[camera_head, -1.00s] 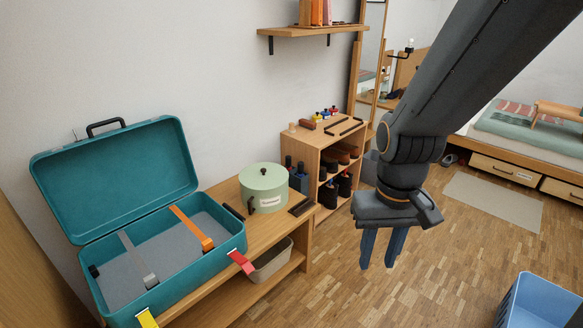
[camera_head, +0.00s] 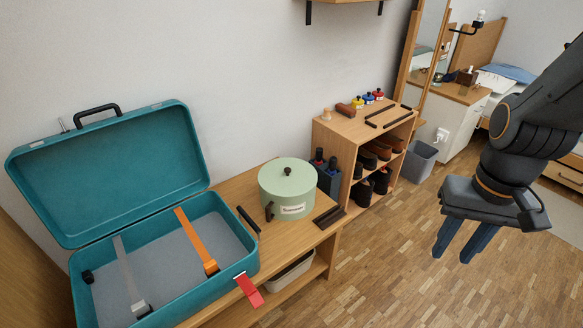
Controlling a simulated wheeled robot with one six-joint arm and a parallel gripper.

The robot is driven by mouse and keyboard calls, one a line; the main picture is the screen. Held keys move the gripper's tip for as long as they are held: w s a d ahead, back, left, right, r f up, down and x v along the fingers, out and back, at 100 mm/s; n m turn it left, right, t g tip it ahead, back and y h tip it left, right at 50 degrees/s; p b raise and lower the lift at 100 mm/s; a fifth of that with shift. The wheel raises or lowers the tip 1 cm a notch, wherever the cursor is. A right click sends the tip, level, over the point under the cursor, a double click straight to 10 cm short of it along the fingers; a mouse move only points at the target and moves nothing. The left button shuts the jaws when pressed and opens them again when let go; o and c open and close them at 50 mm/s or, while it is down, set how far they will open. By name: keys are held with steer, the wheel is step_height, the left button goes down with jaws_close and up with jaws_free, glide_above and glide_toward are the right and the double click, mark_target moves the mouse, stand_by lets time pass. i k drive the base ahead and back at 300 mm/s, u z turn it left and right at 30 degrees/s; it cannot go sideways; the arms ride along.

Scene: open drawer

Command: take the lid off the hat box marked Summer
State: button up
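A round pale green hat box (camera_head: 288,199) stands on the wooden bench, right of the open suitcase. Its green lid (camera_head: 287,175) is on top, with a dark round knob (camera_head: 287,171) in the middle. A white label (camera_head: 293,209) is on the front, but its writing is too small to read. My gripper (camera_head: 458,252) hangs over the floor to the right, well apart from the box. Its two blue fingers point down with a gap between them, and nothing shows between them.
An open teal suitcase (camera_head: 165,276) takes up the bench's left part. A wooden shoe shelf (camera_head: 338,138) stands behind and right of the box. A dark brush-like item (camera_head: 248,219) and dark flat pieces (camera_head: 329,217) lie beside the box. The floor (camera_head: 400,290) by my gripper is clear.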

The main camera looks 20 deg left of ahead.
mark_target(283, 177)
steer(key=u, duration=0.5)
steer(key=i, duration=0.95)
steer(key=u, duration=0.7)
